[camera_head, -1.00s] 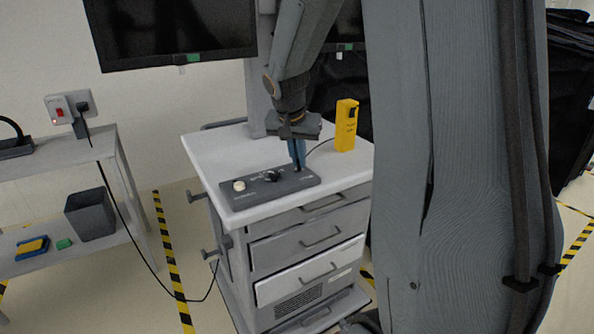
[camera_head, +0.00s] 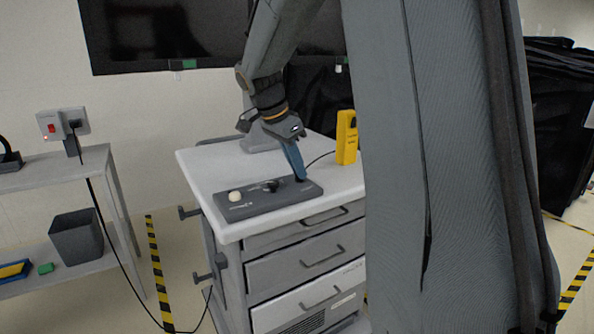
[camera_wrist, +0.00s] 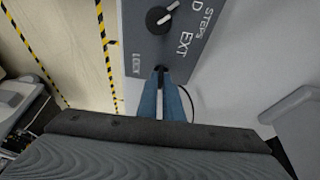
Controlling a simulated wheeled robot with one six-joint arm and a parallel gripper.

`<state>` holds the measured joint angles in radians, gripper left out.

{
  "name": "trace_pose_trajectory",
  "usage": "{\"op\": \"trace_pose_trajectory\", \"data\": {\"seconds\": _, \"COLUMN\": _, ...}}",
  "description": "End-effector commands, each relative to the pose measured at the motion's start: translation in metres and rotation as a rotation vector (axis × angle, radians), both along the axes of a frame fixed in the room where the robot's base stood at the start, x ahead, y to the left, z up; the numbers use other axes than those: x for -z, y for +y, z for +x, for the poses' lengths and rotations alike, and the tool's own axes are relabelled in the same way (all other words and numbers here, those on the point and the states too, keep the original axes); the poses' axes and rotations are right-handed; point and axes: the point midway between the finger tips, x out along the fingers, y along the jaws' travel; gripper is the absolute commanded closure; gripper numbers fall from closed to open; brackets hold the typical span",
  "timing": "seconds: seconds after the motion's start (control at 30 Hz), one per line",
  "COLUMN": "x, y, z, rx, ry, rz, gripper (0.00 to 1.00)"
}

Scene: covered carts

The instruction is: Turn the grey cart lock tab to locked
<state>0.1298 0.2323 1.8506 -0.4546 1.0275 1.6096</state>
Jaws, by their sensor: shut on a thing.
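The grey cart (camera_head: 197,168) stands in the middle of the head view. A dark grey control panel (camera_head: 250,207) lies on its top, with a pale round button (camera_head: 235,196) and a black knob (camera_head: 271,186). The knob also shows in the wrist view (camera_wrist: 160,18), with the word LOCK near the panel's end. My gripper (camera_head: 300,177) slants down to the panel's right end. In the wrist view its blue fingers (camera_wrist: 161,76) are shut on the small dark lock tab (camera_wrist: 160,69). The fingers hide most of the tab, so I cannot tell its setting.
A yellow box-shaped device (camera_head: 346,138) with a cable stands on the cart top, right of my gripper. A monitor (camera_head: 150,35) hangs behind. A shelf (camera_head: 75,165) with a grey bin (camera_head: 77,237) is at left. A black cable hangs between shelf and cart.

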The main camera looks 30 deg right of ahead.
Motion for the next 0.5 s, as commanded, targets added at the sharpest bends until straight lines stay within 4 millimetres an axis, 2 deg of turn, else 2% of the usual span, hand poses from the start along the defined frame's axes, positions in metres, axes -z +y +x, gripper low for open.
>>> {"op": "trace_pose_trajectory", "data": {"seconds": 0.5, "x": 0.0003, "y": 0.0007, "z": 0.0004, "rx": 0.047, "ry": 0.000, "rz": 0.002, "gripper": 1.00}}
